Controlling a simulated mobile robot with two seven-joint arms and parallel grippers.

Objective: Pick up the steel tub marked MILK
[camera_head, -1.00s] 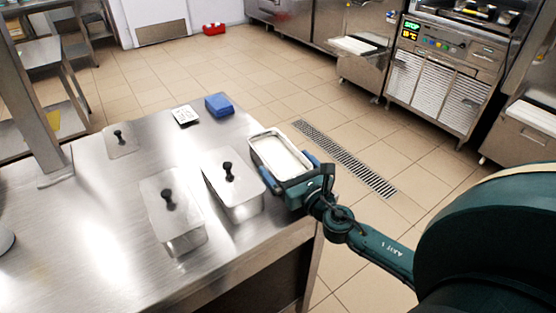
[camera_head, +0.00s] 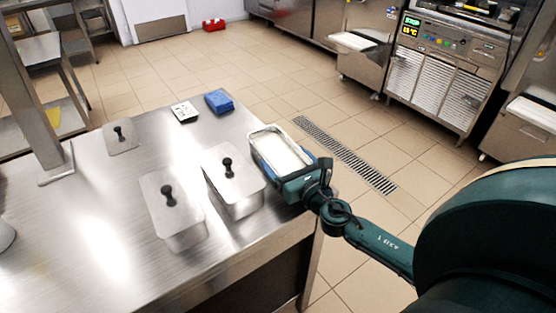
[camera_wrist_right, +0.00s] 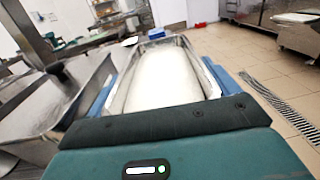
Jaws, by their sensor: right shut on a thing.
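An open steel tub (camera_head: 262,131) with white contents stands at the right edge of the steel table. It also shows in the right wrist view (camera_wrist_right: 127,88), filled with something white and smooth. No MILK marking is readable on it. My right gripper (camera_head: 287,172) is shut on this tub, with its blue fingers along the two long sides; in the right wrist view the fingers (camera_wrist_right: 165,92) flank it. Whether the tub touches the table cannot be told. Two lidded steel tubs with black knobs, one nearer (camera_head: 236,197) and one farther left (camera_head: 181,225), stand beside it. My left gripper is not in view.
A loose lid with a black knob (camera_head: 121,138), a small black-and-white device (camera_head: 184,112) and a blue block (camera_head: 219,102) lie toward the table's back. A steel post (camera_head: 38,110) rises at the left. Batch freezers (camera_head: 437,75) stand across the floor, past a drain grate (camera_head: 345,154).

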